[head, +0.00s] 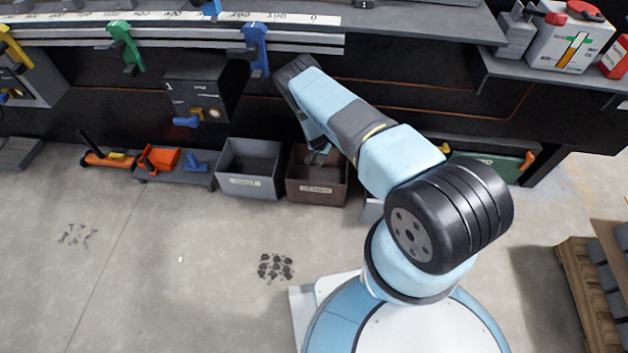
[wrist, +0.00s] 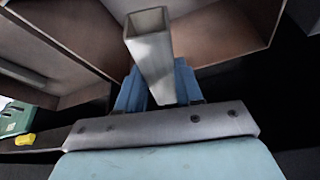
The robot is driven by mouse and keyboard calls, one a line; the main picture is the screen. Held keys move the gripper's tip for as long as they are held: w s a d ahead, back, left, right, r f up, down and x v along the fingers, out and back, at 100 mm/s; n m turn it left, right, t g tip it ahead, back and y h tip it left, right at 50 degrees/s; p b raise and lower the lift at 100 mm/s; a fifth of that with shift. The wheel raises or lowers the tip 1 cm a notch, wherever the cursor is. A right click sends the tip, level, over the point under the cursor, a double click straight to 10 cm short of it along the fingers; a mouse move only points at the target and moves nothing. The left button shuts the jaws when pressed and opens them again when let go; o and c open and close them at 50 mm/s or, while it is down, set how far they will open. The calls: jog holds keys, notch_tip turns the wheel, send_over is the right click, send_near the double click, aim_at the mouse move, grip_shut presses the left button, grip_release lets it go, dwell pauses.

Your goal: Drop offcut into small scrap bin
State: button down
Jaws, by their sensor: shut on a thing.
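My gripper (head: 318,156) hangs over the brown bin (head: 317,190) on the floor under the bench, with its tips at about the bin's opening. In the wrist view its blue fingers (wrist: 158,88) are shut on the offcut (wrist: 152,60), a short pale grey square tube with an open end. The tube points away from the wrist, toward the brown bin's interior, which also shows in the wrist view (wrist: 225,35). A grey bin (head: 249,186) stands just left of the brown one. Both bins carry front labels too small to read. The offcut is hard to make out in the head view.
A low tray (head: 175,179) with orange and blue tools lies left of the bins. A green case (head: 490,166) stands to the right. The bench (head: 420,22) with a rail and hanging clamps overhangs behind. A pallet stack (head: 590,290) stands far right.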

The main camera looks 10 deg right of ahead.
jog(key=shift+f, duration=0.25)
jog(key=c, duration=0.6)
grip_release()
jog(key=shift+c, duration=0.2)
